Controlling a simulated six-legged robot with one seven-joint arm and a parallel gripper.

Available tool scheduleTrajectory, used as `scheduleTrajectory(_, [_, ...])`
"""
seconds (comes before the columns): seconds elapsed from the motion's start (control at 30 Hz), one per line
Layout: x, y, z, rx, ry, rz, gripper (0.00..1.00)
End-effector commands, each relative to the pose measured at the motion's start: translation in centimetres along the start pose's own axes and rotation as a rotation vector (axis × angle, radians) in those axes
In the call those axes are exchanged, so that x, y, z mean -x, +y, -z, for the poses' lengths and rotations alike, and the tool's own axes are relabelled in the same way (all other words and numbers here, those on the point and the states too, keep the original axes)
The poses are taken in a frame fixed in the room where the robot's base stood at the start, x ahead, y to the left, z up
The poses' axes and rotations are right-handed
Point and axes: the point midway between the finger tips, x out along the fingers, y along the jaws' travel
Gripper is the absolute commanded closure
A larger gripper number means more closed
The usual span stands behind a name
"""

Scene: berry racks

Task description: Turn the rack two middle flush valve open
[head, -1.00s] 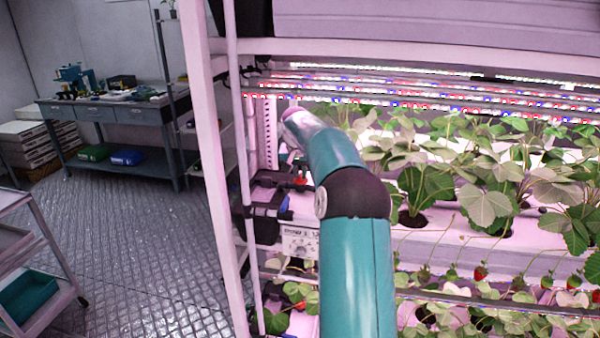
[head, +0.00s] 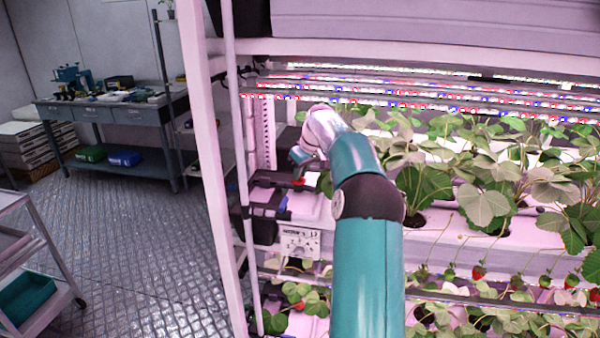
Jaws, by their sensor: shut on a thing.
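A red valve handle (head: 298,182) sits on dark pipework at the left end of the rack's middle level. My gripper (head: 300,166) reaches down to it from above and is shut on it. The fingertips are small and dark here, so the exact grip and the handle's angle are hard to tell. My teal arm crosses the rack's front and hides part of the shelf behind it. A blue fitting (head: 284,204) shows just below the red handle, on a dark valve body.
A white label plate (head: 299,242) is below the valve. A pale rack post (head: 208,150) stands to the left. Strawberry plants (head: 485,190) fill the shelf to the right, under light strips. A cart (head: 40,270) and a workbench (head: 110,112) stand left, with open floor between.

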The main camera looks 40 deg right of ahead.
Motion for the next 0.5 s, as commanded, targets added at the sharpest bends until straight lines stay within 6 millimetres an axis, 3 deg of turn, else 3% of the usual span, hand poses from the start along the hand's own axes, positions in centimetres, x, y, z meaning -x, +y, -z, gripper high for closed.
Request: scheduleTrajectory(0.5, [-0.12,0.42,0.11,0.418,0.000,0.174,1.00])
